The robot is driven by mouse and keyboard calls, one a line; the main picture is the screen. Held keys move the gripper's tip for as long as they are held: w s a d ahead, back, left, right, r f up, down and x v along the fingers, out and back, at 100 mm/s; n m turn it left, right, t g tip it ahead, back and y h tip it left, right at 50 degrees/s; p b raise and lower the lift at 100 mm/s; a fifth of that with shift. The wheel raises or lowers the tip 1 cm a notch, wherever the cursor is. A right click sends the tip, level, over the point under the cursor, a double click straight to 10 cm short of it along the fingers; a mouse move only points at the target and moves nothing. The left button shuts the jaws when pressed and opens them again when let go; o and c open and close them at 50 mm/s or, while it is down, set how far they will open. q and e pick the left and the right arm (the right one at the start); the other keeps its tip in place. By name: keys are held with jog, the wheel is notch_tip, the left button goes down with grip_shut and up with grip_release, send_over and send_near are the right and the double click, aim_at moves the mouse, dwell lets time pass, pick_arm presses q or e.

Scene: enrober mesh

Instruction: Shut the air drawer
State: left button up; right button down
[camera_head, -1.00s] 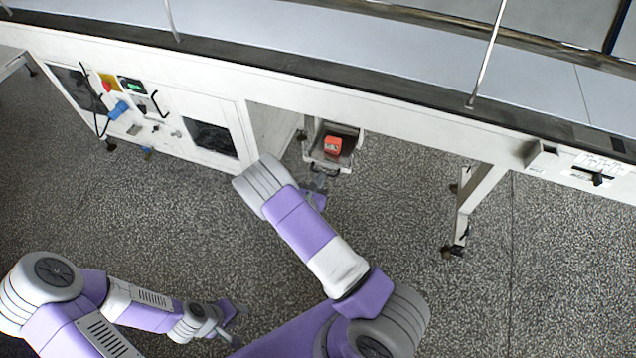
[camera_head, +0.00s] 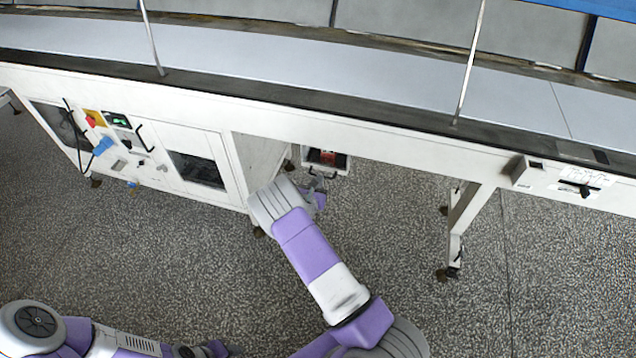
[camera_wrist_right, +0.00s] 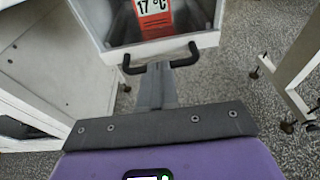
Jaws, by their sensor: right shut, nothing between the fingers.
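The air drawer (camera_head: 341,169) is a white box under the machine's long frame, still partly out. It has a black handle (camera_wrist_right: 187,61) on its front, and a red block marked 17 °C (camera_wrist_right: 152,18) lies inside. The block also shows in the head view (camera_head: 327,156), partly covered by the frame. My right gripper (camera_wrist_right: 158,68) is shut and empty, with its fingertips at the middle of the handle. I cannot tell whether they touch it. My left gripper (camera_head: 219,349) is at the bottom edge of the head view, far from the drawer; its jaws are unclear.
A white cabinet with a control panel (camera_head: 118,120) stands left of the drawer. A machine leg on a caster (camera_head: 455,240) stands to the right. The conveyor frame (camera_head: 400,142) runs above the drawer. The speckled floor (camera_head: 400,230) between is clear.

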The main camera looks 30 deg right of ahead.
jog(key=p+v, duration=0.3)
jog(key=v, duration=1.1)
jog(key=shift+p, duration=0.35)
